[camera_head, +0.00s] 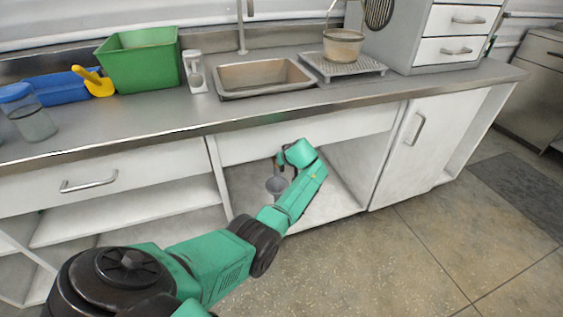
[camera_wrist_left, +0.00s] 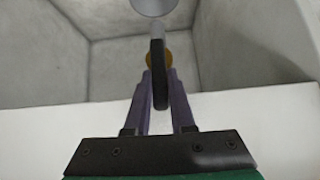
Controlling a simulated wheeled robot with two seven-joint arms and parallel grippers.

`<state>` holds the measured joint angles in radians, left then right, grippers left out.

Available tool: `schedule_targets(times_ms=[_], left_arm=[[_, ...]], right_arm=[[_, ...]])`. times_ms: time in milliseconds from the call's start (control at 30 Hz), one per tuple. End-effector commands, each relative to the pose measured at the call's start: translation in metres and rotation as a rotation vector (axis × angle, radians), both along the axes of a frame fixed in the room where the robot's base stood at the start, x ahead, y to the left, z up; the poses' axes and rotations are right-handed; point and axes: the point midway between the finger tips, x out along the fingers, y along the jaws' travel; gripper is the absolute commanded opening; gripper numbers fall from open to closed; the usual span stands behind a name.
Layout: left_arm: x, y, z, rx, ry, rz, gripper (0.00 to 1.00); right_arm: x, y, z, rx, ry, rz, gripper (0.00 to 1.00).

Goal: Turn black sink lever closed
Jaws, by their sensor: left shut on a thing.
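The black lever (camera_wrist_left: 157,75) shows in the left wrist view, running lengthwise between the fingers. A brass-coloured round part (camera_wrist_left: 149,60) is beside its far part, and a grey round pipe or cup (camera_wrist_left: 153,6) is beyond it. My left gripper (camera_wrist_left: 160,84) is shut on the black lever, its two fingers on either side. In the head view my green left arm reaches into the open cupboard under the sink (camera_head: 262,76). There the grey drain part (camera_head: 277,184) shows beside my wrist, and the lever and fingertips are mostly hidden. My right gripper is in neither view.
The cupboard's side walls (camera_wrist_left: 243,45) and the panel above its opening (camera_head: 310,131) surround my forearm. A closed white door (camera_head: 408,150) is to the right. The counter holds a green bin (camera_head: 140,68), a blue tray (camera_head: 62,90) and a yellow scoop (camera_head: 97,84).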

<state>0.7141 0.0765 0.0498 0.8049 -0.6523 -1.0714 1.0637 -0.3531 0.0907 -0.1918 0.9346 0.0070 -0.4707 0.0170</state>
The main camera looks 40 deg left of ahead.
Motion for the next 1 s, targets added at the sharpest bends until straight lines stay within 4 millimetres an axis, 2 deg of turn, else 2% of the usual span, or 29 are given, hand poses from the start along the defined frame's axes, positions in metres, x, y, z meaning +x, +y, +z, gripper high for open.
schedule_targets(times_ms=[267,300,333,367,767,1000], left_arm=[[-0.001,-0.001,-0.002,-0.002,0.005,-0.001,0.0],[-0.001,-0.001,-0.002,-0.002,0.005,-0.001,0.34],[-0.001,-0.001,-0.002,-0.002,0.005,-0.001,0.45],[-0.001,-0.001,-0.001,-0.002,0.004,-0.001,0.53],[-0.002,-0.004,0.006,-0.001,-0.001,-0.001,0.53],[-0.019,-0.031,0.039,-0.003,-0.002,-0.002,0.53]], right_arm=[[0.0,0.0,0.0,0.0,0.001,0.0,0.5],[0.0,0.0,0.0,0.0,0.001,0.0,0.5],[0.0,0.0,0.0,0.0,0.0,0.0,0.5],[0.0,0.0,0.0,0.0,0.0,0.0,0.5],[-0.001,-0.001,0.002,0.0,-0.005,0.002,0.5],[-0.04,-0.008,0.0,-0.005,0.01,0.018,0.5]])
